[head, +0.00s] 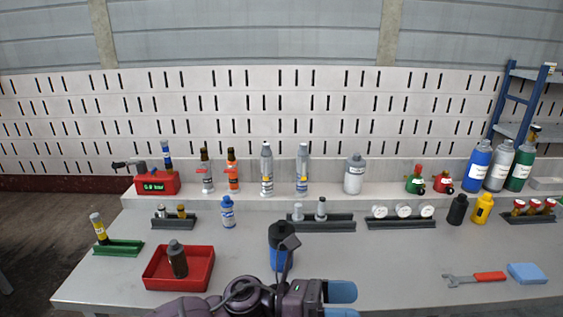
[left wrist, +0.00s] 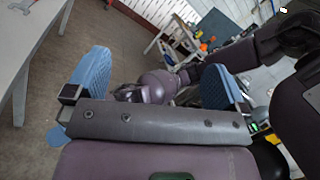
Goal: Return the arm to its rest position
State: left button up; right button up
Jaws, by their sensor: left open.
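My left gripper (head: 345,302) is low in the middle of the head view, at the table's front edge, with its blue fingers pointing right. In the left wrist view it (left wrist: 155,80) is open, its two blue fingers wide apart with nothing between them. Purple links of my own arms show beyond the fingers. My right gripper cannot be made out in either view.
A blue and black cylinder (head: 279,232) stands just behind my left wrist, partly hidden. A red tray (head: 207,275) holding a dark cylinder (head: 177,260) is to the left. A wrench (head: 474,278) and blue block (head: 527,273) lie right. The front middle-right table (head: 390,260) is clear.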

pick_arm(q)
jog(key=w+a+f+n+t+y, duration=0.2)
jog(key=a+f+n+t+y, duration=0.3)
jog(key=a+n+t, duration=0.8)
jog(key=w+a+f+n+t+y, duration=0.1)
jog(key=a+f+n+t+y, duration=0.5)
jog(key=n, duration=1.3)
jog(key=s+a+f+n+g+y+p, duration=0.1)
jog(key=s+a+f+n+g+y, duration=0.4)
jog(key=s+a+f+n, duration=0.9)
jog(key=s+a+n+y, duration=0.2)
jog(key=s+a+y, duration=0.1)
jog(key=a, duration=0.1)
jog(key=shift+s+f+n+y+p, duration=0.25)
jog(key=shift+s+n+y+p, duration=0.05)
pick_arm(e)
jog(key=s+d+f+m+g+h, duration=0.1)
jog(key=s+d+f+m+h, duration=0.1)
jog(key=s+d+m+h, duration=0.3)
jog(key=s+d+f+m+g+h, duration=0.2)
jog(key=s+d+m+h, duration=0.3)
jog(key=s+m, duration=0.8)
jog(key=d+f+m, duration=0.1)
jog(key=d+m, duration=0.2)
jog(key=m, duration=0.4)
jog(key=shift+s+d+m, duration=0.15)
jog(key=shift+d+m, duration=0.1)
jog(key=shift+m, duration=0.15)
pick_arm(q)
jog(key=shift+a, duration=0.1)
